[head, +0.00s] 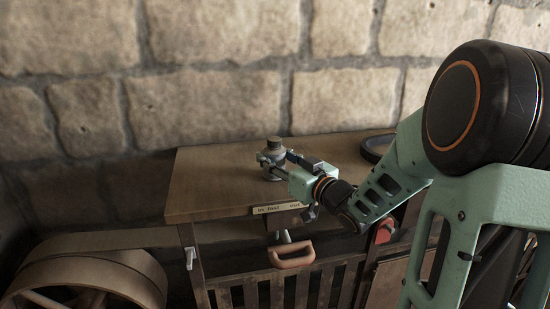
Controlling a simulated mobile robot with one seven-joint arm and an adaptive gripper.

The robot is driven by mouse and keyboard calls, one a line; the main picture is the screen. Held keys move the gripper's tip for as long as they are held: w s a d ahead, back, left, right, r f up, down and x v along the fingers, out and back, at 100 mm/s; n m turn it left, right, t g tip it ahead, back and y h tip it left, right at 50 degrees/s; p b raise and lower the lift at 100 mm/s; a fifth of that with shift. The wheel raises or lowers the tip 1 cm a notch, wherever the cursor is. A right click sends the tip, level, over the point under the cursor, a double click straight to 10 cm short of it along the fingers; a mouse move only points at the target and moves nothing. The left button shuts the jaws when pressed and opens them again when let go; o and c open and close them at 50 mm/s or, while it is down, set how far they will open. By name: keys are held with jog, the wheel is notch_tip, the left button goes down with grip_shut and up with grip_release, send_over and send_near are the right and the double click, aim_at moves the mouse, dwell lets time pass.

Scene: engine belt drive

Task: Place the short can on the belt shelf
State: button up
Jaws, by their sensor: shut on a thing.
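The short can (273,145), grey with a dark brownish cap, is upright at the wooden cabinet top (215,180). My gripper (272,160) reaches in from the right and is shut on the can around its body. Its fingers hide part of the can's middle. I cannot tell whether the can's base touches the wood or hangs just above it. No surface in view is clearly marked as the belt shelf; the cabinet top carries a small pale label (277,208) with lettering on its front edge.
A stone wall rises behind the cabinet. A dark round dish-like thing (376,148) sits at the top's right. A brown handle (291,256) juts from the slatted front. A big belt wheel (80,262) stands at lower left. The top's left part is clear.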

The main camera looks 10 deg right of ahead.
jog(key=shift+f, duration=0.25)
jog(key=o, duration=1.2)
jog(key=shift+r, duration=0.1)
jog(key=shift+s+d+r, duration=0.15)
jog(key=shift+s+r, duration=0.05)
jog(key=v, duration=1.1)
jog(key=shift+s, duration=0.25)
